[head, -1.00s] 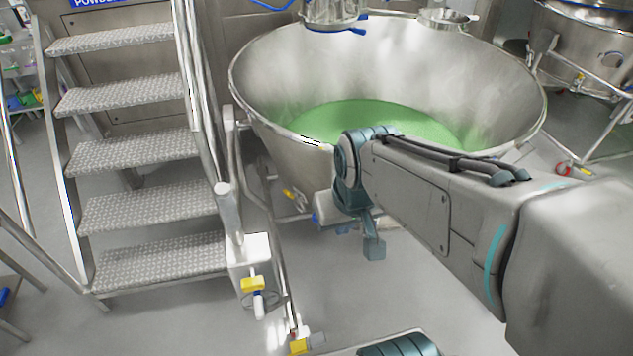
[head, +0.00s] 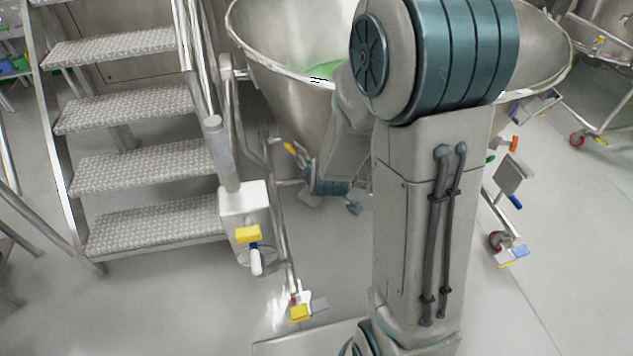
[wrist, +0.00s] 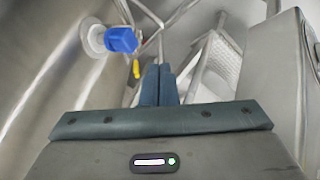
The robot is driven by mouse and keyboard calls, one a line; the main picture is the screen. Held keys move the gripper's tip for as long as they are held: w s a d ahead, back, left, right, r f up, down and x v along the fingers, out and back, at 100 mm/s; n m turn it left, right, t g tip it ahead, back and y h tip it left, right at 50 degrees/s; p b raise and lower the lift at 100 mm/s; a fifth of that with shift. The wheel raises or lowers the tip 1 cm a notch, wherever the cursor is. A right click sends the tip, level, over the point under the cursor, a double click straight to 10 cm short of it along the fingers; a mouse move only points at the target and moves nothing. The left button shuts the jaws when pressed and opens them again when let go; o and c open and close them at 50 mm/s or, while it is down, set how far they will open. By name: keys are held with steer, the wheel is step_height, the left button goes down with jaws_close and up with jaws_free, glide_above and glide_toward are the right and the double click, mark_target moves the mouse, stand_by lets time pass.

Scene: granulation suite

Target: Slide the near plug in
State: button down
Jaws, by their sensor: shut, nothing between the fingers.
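In the wrist view a blue plug-like block (wrist: 122,40) sits on a round pale fitting (wrist: 95,38) on the curved steel wall at upper left. I cannot tell for certain that it is the near plug. A yellow handle (wrist: 136,68) hangs just below and right of it. My gripper (wrist: 158,72) has its two dark teal fingers together, empty, to the right of and apart from the blue block. In the head view my gripper (head: 354,208) is low beside the big steel bowl (head: 290,75), partly hidden by my arm. The blue block cannot be made out there.
Treaded steps (head: 140,105) with steel rails stand at left. A white box with a yellow part (head: 247,233) and a castered leg (head: 299,310) stand between steps and bowl. More casters (head: 508,250) are at right. Floor at lower left is clear.

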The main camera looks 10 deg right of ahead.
steer(key=w+d+f+b, duration=0.1)
steer(key=w+d+f, duration=0.1)
steer(key=w+f, duration=0.5)
steer(key=shift+w+d, duration=0.35)
steer(key=shift+w, duration=0.4)
